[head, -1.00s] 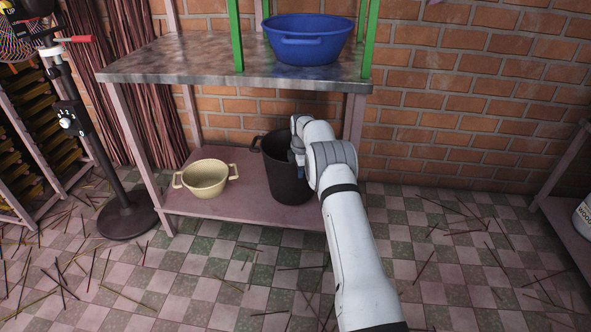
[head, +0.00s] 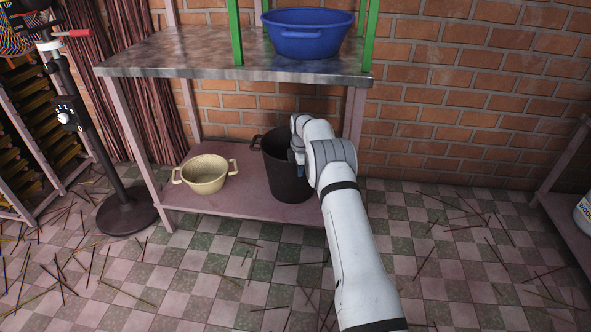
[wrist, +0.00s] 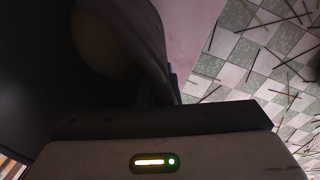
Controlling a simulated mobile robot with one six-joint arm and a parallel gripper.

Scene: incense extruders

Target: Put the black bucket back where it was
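The black bucket (head: 287,180) stands upright, or nearly so, on the right part of the pink lower shelf (head: 240,204). Its right side is hidden behind my arm in the head view. In the wrist view, the bucket's dark wall (wrist: 152,40) fills the left and upper part, very close to my gripper. My gripper (wrist: 160,100) is at the bucket's rim, with the wall running down to the dark fingers. The fingers are too dark and hidden to show whether they press on the wall or stand apart from it.
A cream two-handled pot (head: 206,180) stands left of the bucket on the same shelf. A blue basin (head: 308,40) sits on the metal tabletop (head: 190,60) above, between green posts. A black stand (head: 125,210) is at left. Incense sticks litter the open tiled floor.

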